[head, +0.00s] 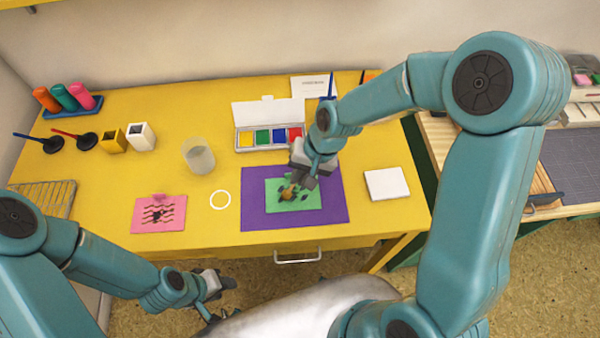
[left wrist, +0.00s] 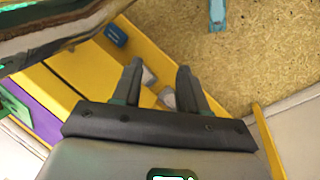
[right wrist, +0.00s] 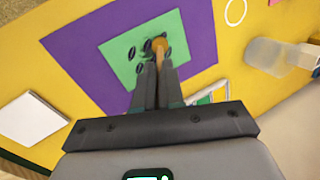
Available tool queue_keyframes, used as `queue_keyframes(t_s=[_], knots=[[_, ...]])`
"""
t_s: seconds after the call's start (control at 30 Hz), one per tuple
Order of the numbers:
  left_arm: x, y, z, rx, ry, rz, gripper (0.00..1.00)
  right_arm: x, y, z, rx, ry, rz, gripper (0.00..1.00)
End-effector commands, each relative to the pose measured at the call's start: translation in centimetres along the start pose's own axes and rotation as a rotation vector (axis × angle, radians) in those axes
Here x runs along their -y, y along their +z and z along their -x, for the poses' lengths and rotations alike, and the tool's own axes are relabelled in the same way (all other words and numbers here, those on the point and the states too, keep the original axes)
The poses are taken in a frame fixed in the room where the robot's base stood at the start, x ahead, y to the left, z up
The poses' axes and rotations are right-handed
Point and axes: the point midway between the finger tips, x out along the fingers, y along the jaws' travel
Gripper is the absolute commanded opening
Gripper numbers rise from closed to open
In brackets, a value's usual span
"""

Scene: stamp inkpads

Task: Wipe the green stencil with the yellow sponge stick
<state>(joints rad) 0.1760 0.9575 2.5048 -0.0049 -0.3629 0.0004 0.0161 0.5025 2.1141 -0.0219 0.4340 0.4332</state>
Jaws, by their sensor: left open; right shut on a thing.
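The green stencil (head: 308,199) lies flat on a purple mat (head: 255,214) on the yellow table, and it has several dark oval marks or openings. In the right wrist view the stencil (right wrist: 120,60) is ahead of the fingers. My right gripper (head: 295,183) is shut on the yellow sponge stick (head: 287,193), over the stencil's left part. In the right wrist view the stick (right wrist: 160,46) shows beyond the fingertips (right wrist: 157,68), its tip at or just above the stencil; contact cannot be told. My left gripper (head: 222,287) is open and empty, off the table's front edge; its fingers (left wrist: 160,75) are apart.
A paint box (head: 268,137) stands open behind the mat. A clear cup (head: 198,156), a white ring (head: 220,199) and a pink card (head: 160,214) lie to its left. A white square block (head: 387,184) is to the right. Yellow and white cups (head: 141,137) stand farther left.

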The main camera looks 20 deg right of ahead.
Motion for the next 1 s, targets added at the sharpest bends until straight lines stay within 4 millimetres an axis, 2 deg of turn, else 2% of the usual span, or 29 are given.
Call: queue_keyframes(t_s=[0.53, 1.0], knots=[[0.2, 0.0, -0.4, 0.000, 0.000, 0.000, 0.43, -0.1, 0.0, -0.5, 0.000, 0.000, 0.000, 0.00], [0.2, 0.0, -0.6, 0.000, 0.000, 0.000, 0.43, 1.2, 0.2, -1.0, 0.000, 0.000, 0.001, 0.00]])
